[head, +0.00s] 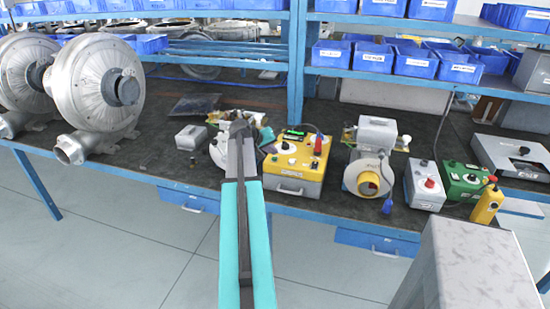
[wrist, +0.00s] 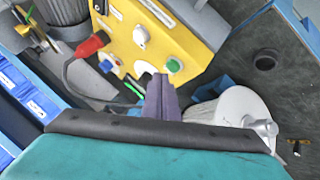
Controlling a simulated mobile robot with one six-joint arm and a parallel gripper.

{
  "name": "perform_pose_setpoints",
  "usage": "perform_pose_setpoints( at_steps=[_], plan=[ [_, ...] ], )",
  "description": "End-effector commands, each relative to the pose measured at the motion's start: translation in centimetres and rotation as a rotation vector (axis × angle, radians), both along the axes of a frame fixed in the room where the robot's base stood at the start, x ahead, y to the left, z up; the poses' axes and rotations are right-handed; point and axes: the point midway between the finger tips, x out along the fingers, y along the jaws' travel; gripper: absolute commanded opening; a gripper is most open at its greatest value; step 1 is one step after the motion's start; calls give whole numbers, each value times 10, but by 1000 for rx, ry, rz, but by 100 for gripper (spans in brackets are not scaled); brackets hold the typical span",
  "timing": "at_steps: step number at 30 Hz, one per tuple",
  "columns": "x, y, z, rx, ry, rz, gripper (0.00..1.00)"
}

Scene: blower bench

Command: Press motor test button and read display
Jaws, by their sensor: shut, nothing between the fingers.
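A yellow tester box (head: 296,181) with a grey front handle stands on the bench in the head view. Its panel carries a black-and-white knob, a red plug (head: 318,145) and a narrow display with a bright green strip (head: 293,132). In the wrist view the yellow panel (wrist: 180,35) shows at an angle, with the red plug (wrist: 90,46), white knobs and a round green button (wrist: 174,65). My gripper (wrist: 161,82) is shut and empty, its tips just below the green button in the picture. I cannot tell whether they touch. The display reading is not legible.
Further right are a grey box with a red button (head: 425,187) and a green box (head: 464,182). Large blowers (head: 98,87) stand at left. Blue bins (head: 366,55) fill the shelf.

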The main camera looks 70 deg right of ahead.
Motion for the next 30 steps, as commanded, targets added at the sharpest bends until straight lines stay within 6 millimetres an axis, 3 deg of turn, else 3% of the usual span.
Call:
perform_pose_setpoints(
  at_steps=[30],
  plan=[
    [-1,0,-8,0,-1,-1,0]
  ],
)
